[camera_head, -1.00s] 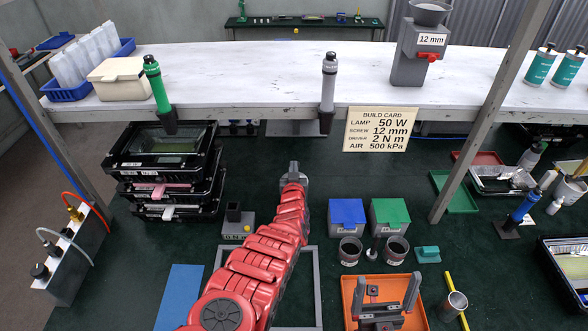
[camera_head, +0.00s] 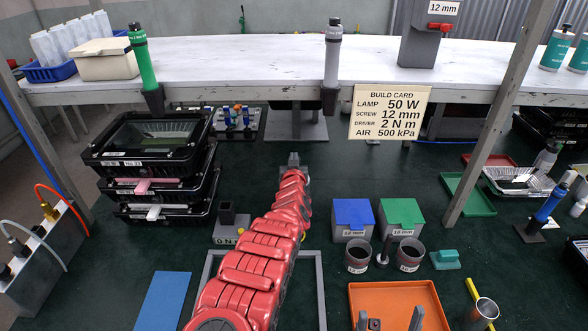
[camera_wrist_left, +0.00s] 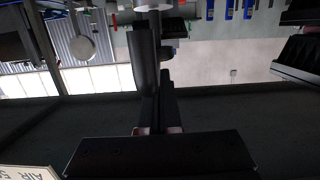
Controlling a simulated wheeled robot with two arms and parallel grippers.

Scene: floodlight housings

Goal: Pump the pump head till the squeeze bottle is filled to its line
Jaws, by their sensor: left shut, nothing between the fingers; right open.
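Two teal bottles with dark tops, (camera_head: 555,49) and (camera_head: 580,54), stand upright on the bench at the far right; I cannot tell whether a top is the pump head. Pale bottles (camera_head: 577,200) lie or stand at the right edge, partly cut off; I cannot make out a fill line. My left gripper (camera_head: 293,159) is shut and empty at the end of the red arm, in front of the bench and far from the teal bottles. Its dark body fills the bottom of the left wrist view (camera_wrist_left: 158,110). My right gripper (camera_head: 389,321) is open at the bottom edge, over the orange tray.
The white bench (camera_head: 240,62) crosses the back, with a build card (camera_head: 390,111) on its front edge. A slanted post (camera_head: 495,125) stands left of the teal bottles. Black housings (camera_head: 155,150) are stacked at left. Blue-lidded (camera_head: 352,215) and green-lidded (camera_head: 400,213) boxes stand centre right.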

